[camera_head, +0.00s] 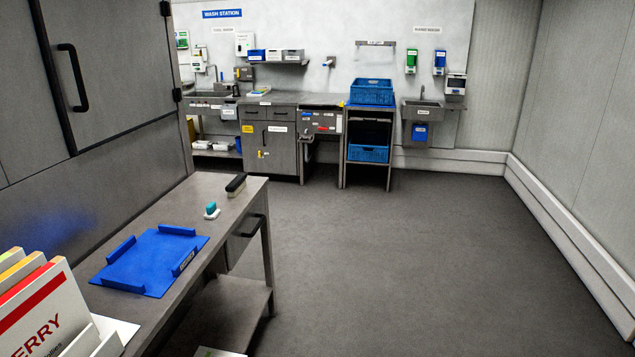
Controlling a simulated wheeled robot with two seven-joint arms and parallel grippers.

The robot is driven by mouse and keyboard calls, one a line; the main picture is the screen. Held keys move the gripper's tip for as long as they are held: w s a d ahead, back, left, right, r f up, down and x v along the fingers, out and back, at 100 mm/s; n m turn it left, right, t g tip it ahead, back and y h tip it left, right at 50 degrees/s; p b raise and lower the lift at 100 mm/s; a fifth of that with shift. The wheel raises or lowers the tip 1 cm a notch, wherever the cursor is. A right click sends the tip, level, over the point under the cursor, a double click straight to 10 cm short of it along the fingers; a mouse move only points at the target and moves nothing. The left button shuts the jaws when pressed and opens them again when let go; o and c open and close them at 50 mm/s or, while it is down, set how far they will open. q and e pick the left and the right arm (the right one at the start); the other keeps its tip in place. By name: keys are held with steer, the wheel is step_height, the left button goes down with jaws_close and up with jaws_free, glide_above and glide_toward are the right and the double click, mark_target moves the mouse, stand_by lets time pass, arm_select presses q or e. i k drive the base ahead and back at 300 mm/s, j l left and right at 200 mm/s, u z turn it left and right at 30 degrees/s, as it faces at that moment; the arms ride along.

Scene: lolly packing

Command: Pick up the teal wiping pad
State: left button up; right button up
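A small teal pad (211,207) sits on a white base or holder (212,215) on the grey metal bench (205,190) at the left. It is near the bench's right edge, between a blue tray and a dark brush-like item. Nothing is seen touching it from above. Neither of my grippers shows in the head view.
The blue tray (150,262) with raised corners lies on the bench in front of the pad. The dark-topped brush (236,185) lies beyond it. Cartons (45,310) stand at the lower left. Open floor (400,260) lies right of the bench; a wash station lines the back wall.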

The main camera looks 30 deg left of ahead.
mark_target(212, 212)
steer(key=i+u, duration=0.45)
steer(key=i, duration=1)
steer(key=i+z, duration=0.3)
steer(key=i, duration=0.55)
steer(key=i+j+z, duration=0.25)
steer(key=i, duration=0.6)
steer(key=l+u, duration=0.1)
steer(key=u, duration=4.15)
